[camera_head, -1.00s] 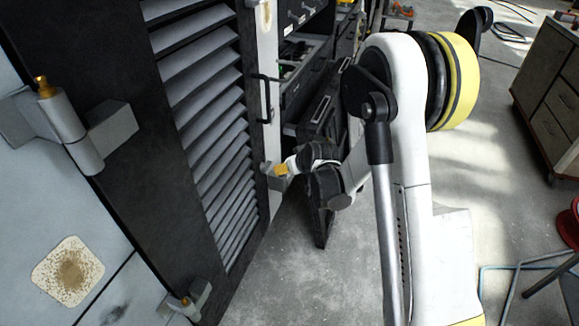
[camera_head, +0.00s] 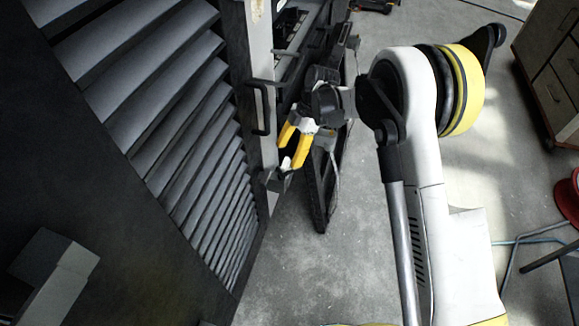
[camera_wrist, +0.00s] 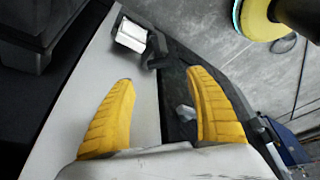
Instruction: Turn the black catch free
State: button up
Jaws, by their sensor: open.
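The louvred door (camera_head: 165,110) fills the left of the head view. A small dark catch (camera_head: 284,180) with a grey block beside it sits low at the door's right edge, partly hidden by a finger. In the wrist view, a black bracket-like piece (camera_wrist: 156,52) beside a pale block (camera_wrist: 131,35) appears to be this catch. My gripper (camera_head: 291,154) is open and empty, its yellow fingers just above the catch in the head picture. In the wrist view, my gripper (camera_wrist: 160,78) has its fingers apart, with the catch beyond the tips. I see no contact there.
A black handle (camera_head: 260,108) stands out from the door's edge, left of my gripper. A dark open panel (camera_head: 322,175) stands close on the right. Grey floor (camera_head: 280,270) is clear below. A drawer cabinet (camera_head: 550,70) and red stool (camera_head: 570,195) are farther right.

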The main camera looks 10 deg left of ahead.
aim_at(280, 172)
jog(key=b+x, duration=0.3)
jog(key=x, duration=0.5)
jog(key=shift+f, duration=0.2)
jog(key=c, duration=1.2)
